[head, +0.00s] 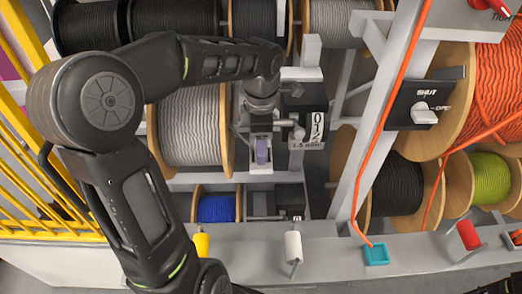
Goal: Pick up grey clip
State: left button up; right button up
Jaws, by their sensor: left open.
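A pale grey clip-like piece (293,247) stands upright at the front ledge, right of a yellow piece; I take it as the grey clip. My left gripper (262,148) reaches in from the left over the rack and points down, well above and behind the pale piece. It is open. A small lavender-grey block (262,152) shows at its fingertips; I cannot tell whether they touch it. My right gripper is not in view.
A yellow piece (202,244), a teal holder (376,254) and a red piece (468,235) line the front ledge (335,240). Cable reels fill the rack behind. An orange cable (377,130) runs down to the teal holder. A yellow railing (40,180) stands left.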

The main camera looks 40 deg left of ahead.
pick_arm(q)
jog(key=shift+c, duration=0.4)
grip_shut()
dwell(0.4)
